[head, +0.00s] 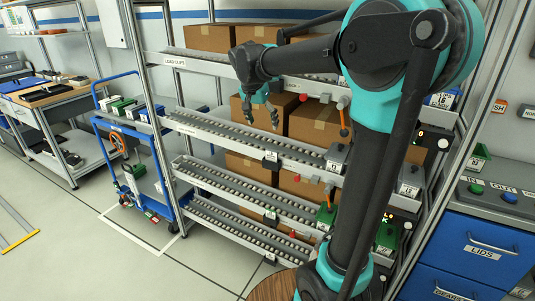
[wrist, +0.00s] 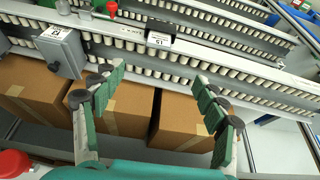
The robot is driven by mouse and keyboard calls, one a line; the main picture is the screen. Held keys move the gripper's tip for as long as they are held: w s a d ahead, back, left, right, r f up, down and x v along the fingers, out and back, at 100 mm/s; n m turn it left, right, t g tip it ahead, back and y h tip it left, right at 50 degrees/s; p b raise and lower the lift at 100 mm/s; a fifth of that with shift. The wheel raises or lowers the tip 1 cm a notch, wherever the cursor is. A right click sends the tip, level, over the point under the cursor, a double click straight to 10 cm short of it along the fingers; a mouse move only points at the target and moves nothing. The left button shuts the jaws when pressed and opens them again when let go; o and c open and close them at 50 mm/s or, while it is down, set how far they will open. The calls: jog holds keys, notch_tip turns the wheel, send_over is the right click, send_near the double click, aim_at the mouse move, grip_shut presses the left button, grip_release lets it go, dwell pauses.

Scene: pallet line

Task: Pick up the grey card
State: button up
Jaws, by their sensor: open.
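A small card with a white printed face and dark edge (head: 271,157) sits on the front rail of a roller shelf. It also shows at the top middle of the wrist view (wrist: 160,38). Its colour reads white and dark rather than plainly grey, so I cannot tell whether it is the grey card. My gripper (head: 262,115) is above and behind that rail, in front of the cartons. In the wrist view my gripper (wrist: 160,80) has its two green-padded fingers spread wide with nothing between them. The card is beyond the fingertips, apart from them.
Brown cartons (wrist: 130,105) stand close beneath my fingers. A grey labelled box (wrist: 60,50) is on the same rail. Further roller shelves lie below. A blue cart (head: 150,160) stands left of the rack, and blue drawers (head: 480,250) stand at right. Open floor lies at front left.

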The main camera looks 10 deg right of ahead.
send_near(271, 150)
jog(key=x, duration=0.4)
jog(key=shift+w+a+f, duration=0.1)
jog(key=shift+w+f, duration=0.05)
jog(key=shift+f, duration=0.25)
jog(key=shift+d+x, duration=0.15)
jog(key=shift+x, duration=1.25)
jog(key=shift+d+x, duration=0.15)
jog(key=shift+x, duration=1.25)
jog(key=shift+c, duration=0.3)
jog(key=c, duration=1)
